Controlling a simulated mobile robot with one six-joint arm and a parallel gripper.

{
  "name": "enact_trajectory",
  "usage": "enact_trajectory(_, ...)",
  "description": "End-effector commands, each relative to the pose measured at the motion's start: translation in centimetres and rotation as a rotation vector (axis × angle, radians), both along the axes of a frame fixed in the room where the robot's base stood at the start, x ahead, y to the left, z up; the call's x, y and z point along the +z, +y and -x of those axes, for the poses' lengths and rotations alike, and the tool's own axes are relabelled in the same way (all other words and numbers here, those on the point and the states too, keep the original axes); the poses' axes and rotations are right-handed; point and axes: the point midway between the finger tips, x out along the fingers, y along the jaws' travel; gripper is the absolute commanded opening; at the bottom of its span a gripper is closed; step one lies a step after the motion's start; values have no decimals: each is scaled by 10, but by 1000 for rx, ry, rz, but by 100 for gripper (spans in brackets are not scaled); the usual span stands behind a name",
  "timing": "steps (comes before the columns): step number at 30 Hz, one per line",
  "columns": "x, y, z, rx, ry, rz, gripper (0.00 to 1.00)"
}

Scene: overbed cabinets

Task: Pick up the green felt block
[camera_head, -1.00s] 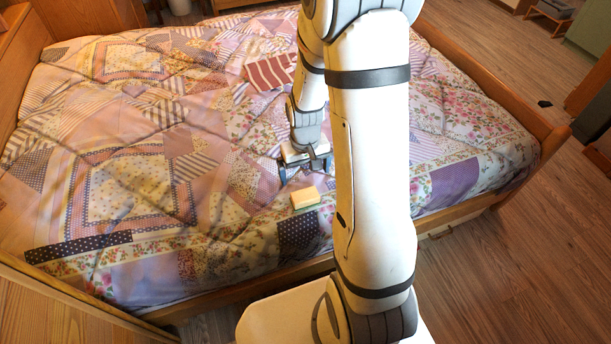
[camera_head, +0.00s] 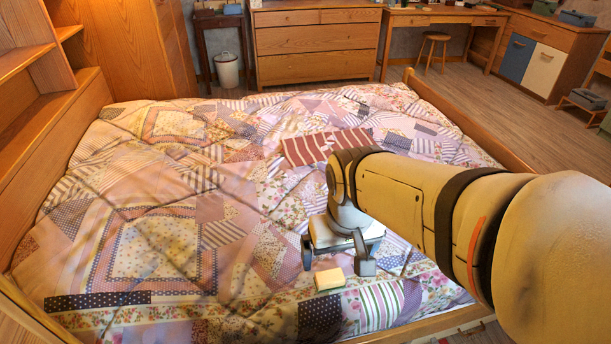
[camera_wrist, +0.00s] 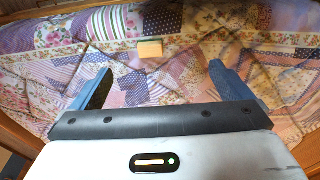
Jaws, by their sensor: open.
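A small pale yellow block (camera_head: 329,279) lies on the patchwork quilt near the front edge of the bed. It also shows in the wrist view (camera_wrist: 151,48), just beyond the fingertips and between their lines. No clearly green block shows on the bed; this is the only small block there. My gripper (camera_head: 335,260) is over the quilt just behind the block, fingers apart, with nothing between them. In the wrist view my gripper (camera_wrist: 160,72) shows two blue-grey fingers spread wide. Its height above the quilt is hard to tell.
The quilt (camera_head: 160,240) is rumpled. A red striped cloth (camera_head: 325,146) lies on it behind my gripper. Wooden bed rails (camera_head: 470,120) edge the bed. A dresser (camera_head: 315,45), a desk (camera_head: 445,17) and a stool (camera_head: 433,47) stand at the back. The quilt's left side is clear.

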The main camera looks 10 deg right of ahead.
Motion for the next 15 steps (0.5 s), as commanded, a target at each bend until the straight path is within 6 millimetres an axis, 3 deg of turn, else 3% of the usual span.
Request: enact_trajectory(15, -3, 0, -4, 0, 4, 0, 100)
